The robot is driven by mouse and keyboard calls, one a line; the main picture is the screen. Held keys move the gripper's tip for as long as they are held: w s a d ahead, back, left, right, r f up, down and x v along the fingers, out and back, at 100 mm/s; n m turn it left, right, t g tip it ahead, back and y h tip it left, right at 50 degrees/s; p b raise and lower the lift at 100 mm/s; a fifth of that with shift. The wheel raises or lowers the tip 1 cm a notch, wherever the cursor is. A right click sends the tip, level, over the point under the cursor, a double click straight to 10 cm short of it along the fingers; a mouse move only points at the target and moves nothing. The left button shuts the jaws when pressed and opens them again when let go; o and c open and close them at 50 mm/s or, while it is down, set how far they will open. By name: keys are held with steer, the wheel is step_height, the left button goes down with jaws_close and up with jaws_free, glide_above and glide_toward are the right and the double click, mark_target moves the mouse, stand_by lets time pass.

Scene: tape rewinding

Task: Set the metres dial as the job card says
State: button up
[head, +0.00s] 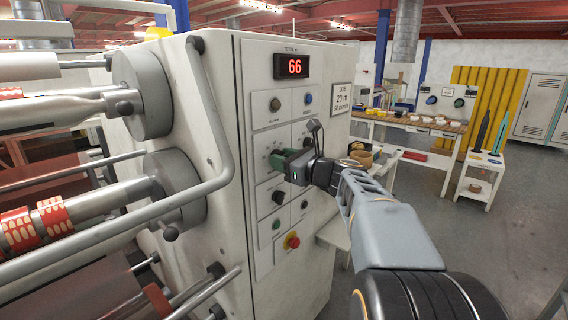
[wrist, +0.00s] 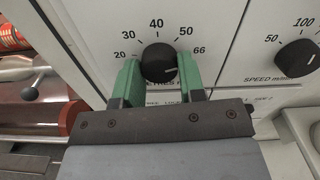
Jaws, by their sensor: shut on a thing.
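The metres dial is a black round knob (wrist: 158,62) on the white panel, with 20, 30, 40, 50 and 66 printed around it. Its short pale mark is on the right side, on the side of the 66. My gripper (wrist: 160,82) has its green fingers on either side of the knob and is shut on it. In the head view my gripper (head: 288,160) hides the dial. The job card (head: 341,98) on the cabinet's side reads JOB, 20 m, 50 m/min. The red display (head: 294,67) reads 66.
The speed dial (wrist: 297,56) is to the right of the metres dial. A red stop button (head: 292,241) is low on the panel. Rollers (head: 140,95) and a bent rail (head: 205,180) stand at the left.

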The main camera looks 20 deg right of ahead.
steer(key=shift+r+n+b, duration=0.15)
steer(key=shift+n+b, duration=10.95)
steer(key=shift+n, duration=4.2)
steer(key=o, duration=0.9)
